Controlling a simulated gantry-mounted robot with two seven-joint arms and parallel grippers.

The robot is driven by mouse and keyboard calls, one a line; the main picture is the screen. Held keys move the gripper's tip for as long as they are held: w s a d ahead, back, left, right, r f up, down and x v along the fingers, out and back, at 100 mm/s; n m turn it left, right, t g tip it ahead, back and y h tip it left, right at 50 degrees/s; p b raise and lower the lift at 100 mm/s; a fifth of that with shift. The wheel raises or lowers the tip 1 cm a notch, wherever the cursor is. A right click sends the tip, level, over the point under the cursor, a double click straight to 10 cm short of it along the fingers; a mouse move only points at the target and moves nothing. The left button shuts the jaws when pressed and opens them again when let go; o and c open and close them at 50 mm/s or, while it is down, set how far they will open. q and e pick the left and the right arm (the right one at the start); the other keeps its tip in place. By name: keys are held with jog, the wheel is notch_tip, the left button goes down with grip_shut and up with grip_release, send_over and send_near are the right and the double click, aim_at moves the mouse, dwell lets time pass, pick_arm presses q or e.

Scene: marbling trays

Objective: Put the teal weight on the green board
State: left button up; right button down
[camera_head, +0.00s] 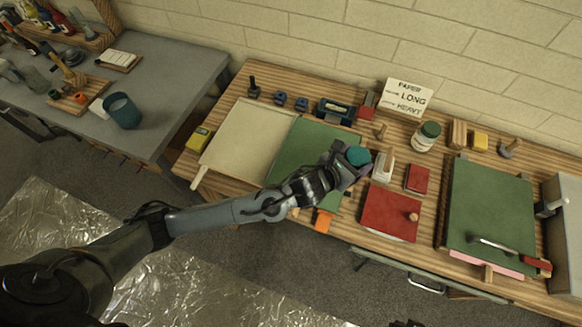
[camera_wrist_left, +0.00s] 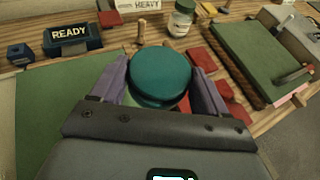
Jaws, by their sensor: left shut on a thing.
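The teal weight (camera_head: 358,156) is a round, flat-topped piece. It also shows in the left wrist view (camera_wrist_left: 160,76), between the purple fingers. My left gripper (camera_head: 356,167) is shut on it and holds it around the right edge of a green board (camera_head: 300,148) on the wooden bench. The gripper and forearm hide part of that board, and I cannot tell the weight's height above the bench. A second, larger green board (camera_head: 490,200) lies at the right, with a red-handled tool (camera_head: 510,252) across its front. My right gripper is not in view.
A cream board (camera_head: 248,140) lies left of the nearer green one. A red board (camera_head: 388,212) with a knob, a small red block (camera_head: 417,179), a cream-and-wood tool (camera_head: 383,166) and a jar (camera_head: 426,136) stand to the right. A READY box (camera_wrist_left: 72,38) is behind.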

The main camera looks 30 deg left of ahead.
pick_arm(q)
jog(key=shift+s+a+f, duration=0.15)
jog(key=shift+a, duration=0.25)
jog(key=shift+s+a+f, duration=0.1)
jog(key=shift+s+a, duration=0.05)
jog(key=shift+a, duration=0.2)
jog(key=p, duration=0.1)
send_over(312, 163)
notch_tip(312, 163, down, 6)
jog(key=shift+w+f, duration=0.1)
jog(key=shift+f, duration=2.1)
jog(key=shift+f, duration=0.2)
jog(key=o, duration=1.7)
jog(key=shift+f, duration=0.15)
jog(key=shift+o, duration=0.2)
